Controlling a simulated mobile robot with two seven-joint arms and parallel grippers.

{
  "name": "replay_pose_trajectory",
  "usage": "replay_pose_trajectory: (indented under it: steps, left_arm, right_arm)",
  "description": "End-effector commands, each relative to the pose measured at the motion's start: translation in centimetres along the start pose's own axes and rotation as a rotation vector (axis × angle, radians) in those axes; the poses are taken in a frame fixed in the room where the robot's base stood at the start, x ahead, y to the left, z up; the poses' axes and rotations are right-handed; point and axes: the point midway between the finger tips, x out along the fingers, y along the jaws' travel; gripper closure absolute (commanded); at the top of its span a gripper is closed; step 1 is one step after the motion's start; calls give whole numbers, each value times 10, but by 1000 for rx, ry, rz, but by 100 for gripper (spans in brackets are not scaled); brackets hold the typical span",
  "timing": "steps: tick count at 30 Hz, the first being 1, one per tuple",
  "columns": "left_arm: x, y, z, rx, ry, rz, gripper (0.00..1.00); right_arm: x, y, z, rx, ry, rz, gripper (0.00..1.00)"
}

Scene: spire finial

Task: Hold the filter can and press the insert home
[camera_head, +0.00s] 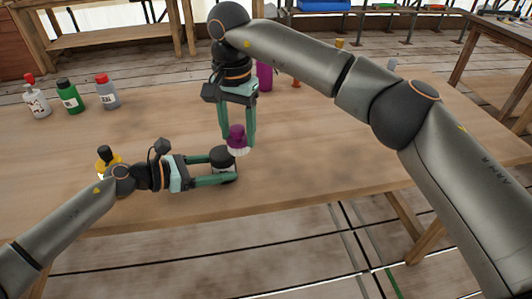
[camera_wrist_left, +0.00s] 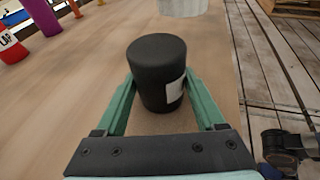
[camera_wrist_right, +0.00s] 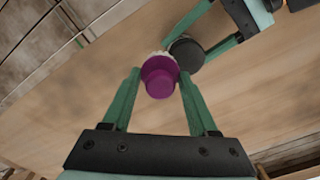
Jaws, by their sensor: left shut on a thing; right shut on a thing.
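The filter can (camera_head: 221,154) is a black cylinder with a white label, which shows in the left wrist view (camera_wrist_left: 157,70). My left gripper (camera_head: 230,166) is shut on the can's sides, and the can stands at the table's front part. The insert (camera_head: 237,134) has a purple cap and a white ribbed lower part. My right gripper (camera_head: 238,144) points down and is shut on it. In the left wrist view the insert's white part (camera_wrist_left: 182,6) shows beyond the can, apart from it. In the right wrist view the purple cap (camera_wrist_right: 159,78) sits beside the can (camera_wrist_right: 187,50).
A white bottle with a red cap (camera_head: 36,98), a green bottle (camera_head: 69,96) and a grey bottle (camera_head: 107,93) stand at the left. A yellow bottle (camera_head: 108,160) is near my left wrist. A purple bottle (camera_head: 264,76) stands behind my right gripper.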

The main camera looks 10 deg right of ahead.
Motion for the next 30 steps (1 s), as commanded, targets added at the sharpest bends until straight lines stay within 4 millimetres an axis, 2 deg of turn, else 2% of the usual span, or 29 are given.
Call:
replay_pose_trajectory:
  steps: [1,6,15,22,30]
  left_arm:
    - [0,0,-1,0,1,0,60]
    - [0,0,-1,0,1,0,60]
    - [0,0,-1,0,1,0,60]
    - [0,0,-1,0,1,0,60]
    - [0,0,-1,0,1,0,60]
  right_arm:
    - [-9,-9,2,33,5,-1,100]
    - [-31,-29,5,141,2,-1,100]
    - [-49,-41,7,231,-1,2,100]
    - [-44,-41,7,237,-1,3,100]
    - [-20,-41,7,236,-2,3,100]
